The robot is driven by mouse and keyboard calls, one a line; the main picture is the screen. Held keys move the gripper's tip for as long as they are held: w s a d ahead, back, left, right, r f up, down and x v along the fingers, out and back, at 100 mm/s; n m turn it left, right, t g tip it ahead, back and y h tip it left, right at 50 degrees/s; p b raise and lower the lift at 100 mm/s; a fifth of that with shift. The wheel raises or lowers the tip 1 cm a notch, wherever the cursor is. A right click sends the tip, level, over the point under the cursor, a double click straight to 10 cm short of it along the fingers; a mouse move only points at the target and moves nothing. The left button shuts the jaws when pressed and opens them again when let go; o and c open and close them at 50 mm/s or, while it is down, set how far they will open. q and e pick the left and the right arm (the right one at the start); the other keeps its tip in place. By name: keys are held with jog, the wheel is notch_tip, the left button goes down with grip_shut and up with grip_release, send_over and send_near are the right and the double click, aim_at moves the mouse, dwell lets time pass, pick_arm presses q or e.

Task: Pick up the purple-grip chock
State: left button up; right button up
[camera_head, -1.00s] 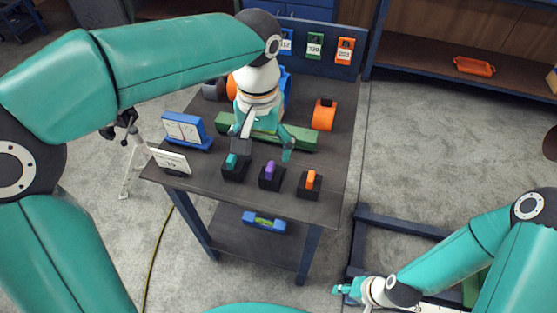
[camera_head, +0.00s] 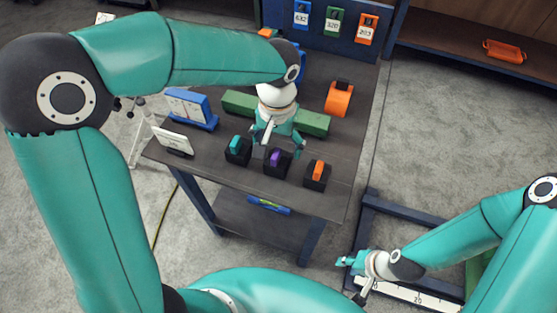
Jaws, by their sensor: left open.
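The purple-grip chock (camera_head: 277,162) is a dark block with a purple grip, near the front edge of the workbench (camera_head: 229,175). It stands between a teal-grip chock (camera_head: 238,150) and an orange-grip chock (camera_head: 317,174). My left gripper (camera_head: 281,147) points down with its fingers open, above or just behind the purple-grip chock. I cannot tell whether it touches the chock. My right gripper (camera_head: 350,276) is low at the right, away from the bench, with its fingers apart and nothing visible between them.
A green bar (camera_head: 239,103) lies behind the chocks, an orange ring-like part (camera_head: 339,100) at its right. A blue gauge box (camera_head: 190,108) and white card (camera_head: 173,141) stand left. Numbered tags (camera_head: 334,22) hang on the back panel.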

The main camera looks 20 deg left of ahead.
pick_arm(q)
jog(key=shift+f, duration=2.95)
jog(key=shift+c, duration=0.3)
jog(key=c, duration=1.3)
